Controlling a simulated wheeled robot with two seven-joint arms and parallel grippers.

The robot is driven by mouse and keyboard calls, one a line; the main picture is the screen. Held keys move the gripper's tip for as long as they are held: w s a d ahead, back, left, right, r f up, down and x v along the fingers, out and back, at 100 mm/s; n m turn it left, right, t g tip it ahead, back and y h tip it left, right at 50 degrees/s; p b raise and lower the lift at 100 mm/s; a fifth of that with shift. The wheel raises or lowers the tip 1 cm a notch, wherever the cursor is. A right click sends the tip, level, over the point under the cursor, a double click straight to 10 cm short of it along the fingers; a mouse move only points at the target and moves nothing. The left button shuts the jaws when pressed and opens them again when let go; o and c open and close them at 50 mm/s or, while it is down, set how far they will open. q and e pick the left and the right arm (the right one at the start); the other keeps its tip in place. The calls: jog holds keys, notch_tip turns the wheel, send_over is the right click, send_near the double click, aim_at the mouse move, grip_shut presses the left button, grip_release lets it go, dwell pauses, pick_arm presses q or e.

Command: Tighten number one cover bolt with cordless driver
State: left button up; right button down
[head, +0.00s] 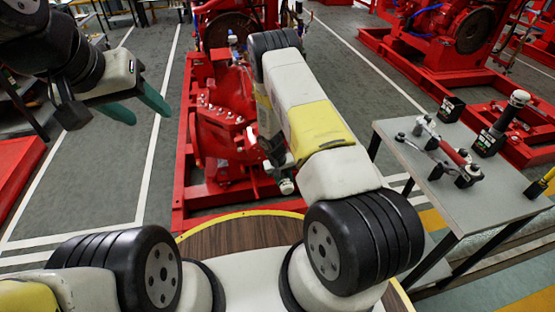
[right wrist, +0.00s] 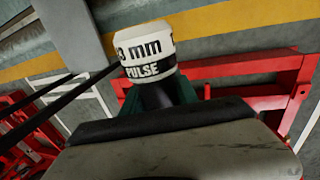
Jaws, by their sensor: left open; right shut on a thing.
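A red engine cover (head: 225,125) with a row of several small pale bolt heads stands in the middle of the head view. I cannot tell which is number one. My right arm reaches over it from the right and hides part of it. My right gripper (right wrist: 168,98) is shut on the cordless driver (right wrist: 148,46), whose white band reads "3 mm PULSE", its first character cut off, in the right wrist view. In the head view the driver is mostly hidden behind my arm, so contact with a bolt cannot be seen. My left gripper (head: 150,114) is open and empty at upper left.
A grey table (head: 395,135) at right carries a red-handled tool (head: 445,150), dark boxes (head: 450,108) and an upright black-and-white tool (head: 512,105). Other red machines (head: 445,30) stand behind. Grey floor (head: 95,150) left of the engine is free.

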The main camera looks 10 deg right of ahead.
jog(key=shift+w+a+r, duration=0.1)
jog(key=shift+w, duration=0.65)
dwell(2.2)
jog(key=shift+s, duration=2.65)
